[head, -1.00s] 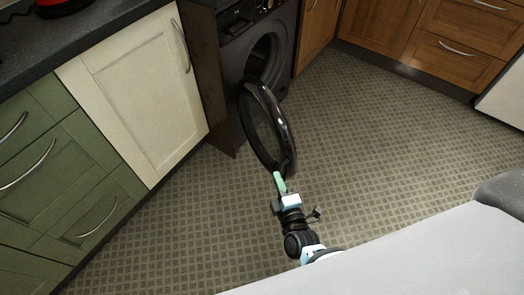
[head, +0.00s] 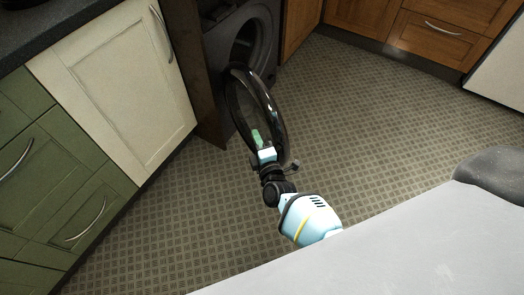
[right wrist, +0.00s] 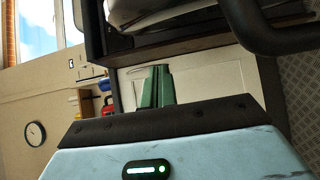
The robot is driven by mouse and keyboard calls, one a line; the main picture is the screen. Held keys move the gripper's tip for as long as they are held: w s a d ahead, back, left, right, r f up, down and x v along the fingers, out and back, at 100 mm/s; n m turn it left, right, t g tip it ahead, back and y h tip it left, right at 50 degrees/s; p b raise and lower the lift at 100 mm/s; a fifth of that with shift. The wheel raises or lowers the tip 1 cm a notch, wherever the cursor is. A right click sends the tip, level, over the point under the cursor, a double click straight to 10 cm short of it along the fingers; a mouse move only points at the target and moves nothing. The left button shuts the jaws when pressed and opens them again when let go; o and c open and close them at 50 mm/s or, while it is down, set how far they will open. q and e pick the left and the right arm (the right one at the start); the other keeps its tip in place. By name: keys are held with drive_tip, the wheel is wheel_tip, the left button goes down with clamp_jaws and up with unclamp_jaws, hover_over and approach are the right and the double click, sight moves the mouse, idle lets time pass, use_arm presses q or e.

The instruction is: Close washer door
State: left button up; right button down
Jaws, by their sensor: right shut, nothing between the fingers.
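The washer (head: 258,22) is dark grey and stands under the counter at the top of the head view. Its round door (head: 277,112), with a glossy black rim and glass, is swung wide open towards me. My right gripper (head: 257,137) is at the lower part of the door, its green fingertips overlapping the glass inside the rim. I cannot tell whether they touch it. In the right wrist view the green fingers (right wrist: 157,88) are together and empty. A dark curved piece at the upper right there looks like the door rim. My left gripper is not in view.
A cream cabinet (head: 120,85) and green drawers (head: 60,190) line the left. Wooden cabinets (head: 430,30) stand at the back right. The patterned floor (head: 390,110) right of the door is clear. A pale grey surface (head: 400,255) fills the lower right.

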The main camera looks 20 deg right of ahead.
sight(268, 131)
drive_tip(key=shift+w+d, duration=0.25)
drive_tip(key=shift+d, duration=0.4)
drive_tip(key=shift+w+d, duration=0.2)
drive_tip(key=shift+d, duration=0.45)
drive_tip(key=shift+w+d, duration=0.25)
drive_tip(key=shift+d, duration=0.4)
